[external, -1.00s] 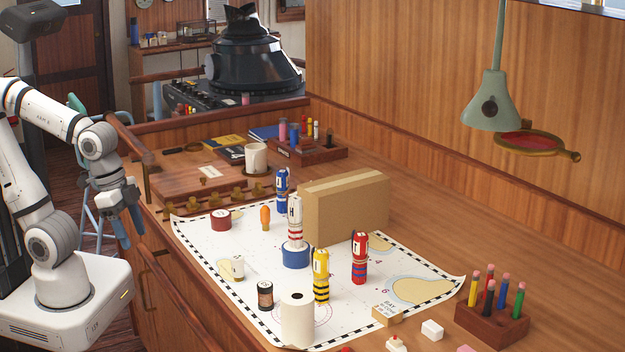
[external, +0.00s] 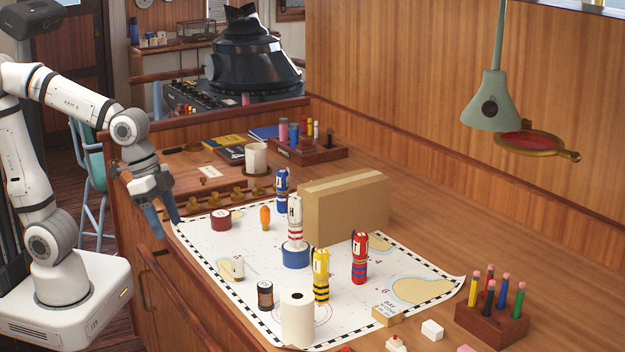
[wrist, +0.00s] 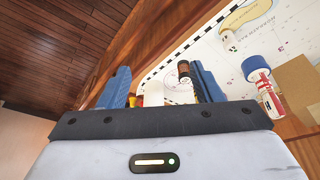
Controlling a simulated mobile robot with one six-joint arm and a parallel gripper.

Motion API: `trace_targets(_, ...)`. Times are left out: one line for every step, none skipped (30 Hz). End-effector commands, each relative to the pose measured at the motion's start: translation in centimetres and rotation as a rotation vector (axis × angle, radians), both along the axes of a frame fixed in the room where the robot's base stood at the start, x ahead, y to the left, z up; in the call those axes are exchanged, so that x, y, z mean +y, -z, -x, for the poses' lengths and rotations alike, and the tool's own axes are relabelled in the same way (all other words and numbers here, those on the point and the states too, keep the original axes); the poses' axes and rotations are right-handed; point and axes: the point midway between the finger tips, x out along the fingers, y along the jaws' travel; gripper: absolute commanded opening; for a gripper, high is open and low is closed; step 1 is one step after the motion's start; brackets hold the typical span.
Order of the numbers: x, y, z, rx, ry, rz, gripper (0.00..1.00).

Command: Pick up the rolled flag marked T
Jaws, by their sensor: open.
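Several rolled flags stand on the chart; their letters are too small for me to read, so I cannot tell which is marked T. One is blue and white (external: 282,190). A white one with red bands (external: 295,213) stands in or just behind a blue ring (external: 296,256); it also shows in the wrist view (wrist: 268,97). A yellow one with black bands (external: 320,272) and a red one with blue bands (external: 359,258) stand nearer the front and right. My gripper (external: 166,229) is open and empty, beside the chart's left edge, apart from every flag.
A cardboard box (external: 335,213) stands behind the flags. A white roll (external: 297,322), dark jar (external: 265,295), red tape (external: 221,220) and orange-topped peg (external: 265,218) crowd the chart (external: 205,246). A pencil block (external: 492,322) is at right. A green lamp (external: 491,105) hangs above.

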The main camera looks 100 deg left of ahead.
Motion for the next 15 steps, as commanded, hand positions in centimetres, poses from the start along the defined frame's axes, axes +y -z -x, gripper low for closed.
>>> trace_targets(0.8,-0.7,-2.8,-0.009,-0.004,0.006,0.59)
trace_targets(1.2,-1.0,-4.3,-0.017,-0.003,0.008,0.59)
trace_targets(1.8,-1.3,-6.3,-0.030,-0.002,0.012,0.59)
trace_targets(2.3,-1.5,-7.8,-0.039,0.000,0.013,0.59)
trace_targets(2.9,-1.6,-9.2,-0.048,-0.001,0.015,0.59)
trace_targets(3.7,-1.8,-11.2,-0.061,0.000,0.016,0.59)
trace_targets(4.3,-1.8,-12.6,-0.070,0.001,0.018,0.59)
trace_targets(5.0,-1.8,-14.1,-0.080,0.001,0.018,0.59)
trace_targets(5.9,-1.8,-16.0,-0.095,0.000,0.018,0.59)
trace_targets(6.7,-1.6,-17.4,-0.104,0.000,0.019,0.59)
trace_targets(7.5,-1.5,-18.8,-0.113,0.000,0.017,0.59)
trace_targets(8.6,-1.2,-20.6,-0.126,-0.002,0.016,0.59)
trace_targets(9.5,-0.9,-21.9,-0.136,-0.002,0.014,0.59)
trace_targets(10.4,-0.6,-23.2,-0.146,-0.003,0.013,0.59)
trace_targets(11.7,-0.2,-24.9,-0.160,-0.006,0.009,0.59)
